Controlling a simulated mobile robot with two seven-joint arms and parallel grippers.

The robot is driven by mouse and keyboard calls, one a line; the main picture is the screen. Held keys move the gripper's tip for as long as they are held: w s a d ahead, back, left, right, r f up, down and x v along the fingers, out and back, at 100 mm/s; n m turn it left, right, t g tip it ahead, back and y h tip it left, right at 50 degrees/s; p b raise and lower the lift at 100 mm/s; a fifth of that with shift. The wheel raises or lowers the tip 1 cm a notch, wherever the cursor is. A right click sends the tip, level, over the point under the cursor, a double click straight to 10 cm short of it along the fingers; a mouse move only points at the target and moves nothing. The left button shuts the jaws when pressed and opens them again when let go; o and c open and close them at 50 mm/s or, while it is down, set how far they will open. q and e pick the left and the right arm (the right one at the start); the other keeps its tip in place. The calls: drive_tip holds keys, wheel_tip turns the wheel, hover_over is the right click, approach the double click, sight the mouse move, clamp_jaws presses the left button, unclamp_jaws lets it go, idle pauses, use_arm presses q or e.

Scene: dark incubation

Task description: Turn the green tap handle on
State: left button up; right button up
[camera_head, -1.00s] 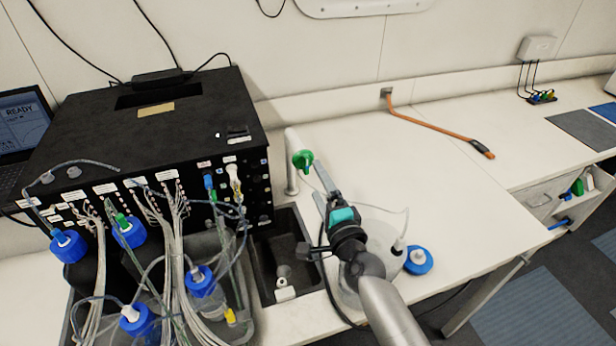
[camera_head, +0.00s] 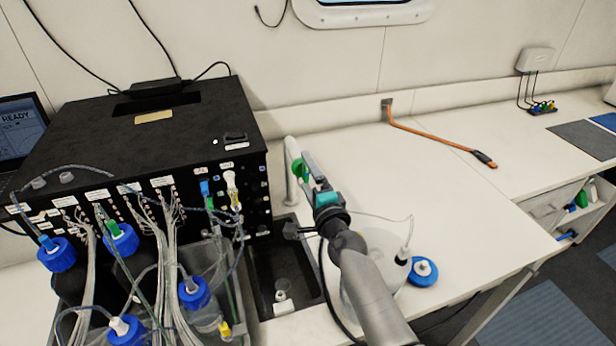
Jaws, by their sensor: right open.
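The green tap handle (camera_head: 299,168) sits on the white tap (camera_head: 291,160), which stands at the back right corner of the dark sink (camera_head: 275,268). My right gripper (camera_head: 303,166) is open and reaches up from the lower right. Its fingers are at the handle, with the green showing beside and partly behind them. I cannot tell whether they touch it. My left gripper is out of view.
A black instrument box (camera_head: 140,140) with tubes and blue-capped bottles (camera_head: 194,292) stands left of the sink. A large clear bottle (camera_head: 390,250) and its blue cap (camera_head: 423,271) are beside my right arm. An orange strap (camera_head: 435,137) lies at the back; the bench between is clear.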

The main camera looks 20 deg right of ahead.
drive_tip(key=shift+c, duration=0.2)
drive_tip(key=c, duration=1.3)
drive_tip(key=shift+c, duration=0.2)
drive_tip(key=shift+n, duration=0.3)
drive_tip(key=n+p, duration=0.1)
drive_tip(key=n, duration=0.2)
drive_tip(key=shift+n, duration=0.3)
drive_tip(key=n+p, duration=0.1)
drive_tip(key=n, duration=0.3)
drive_tip(key=shift+n, duration=0.4)
drive_tip(key=o, duration=1.4)
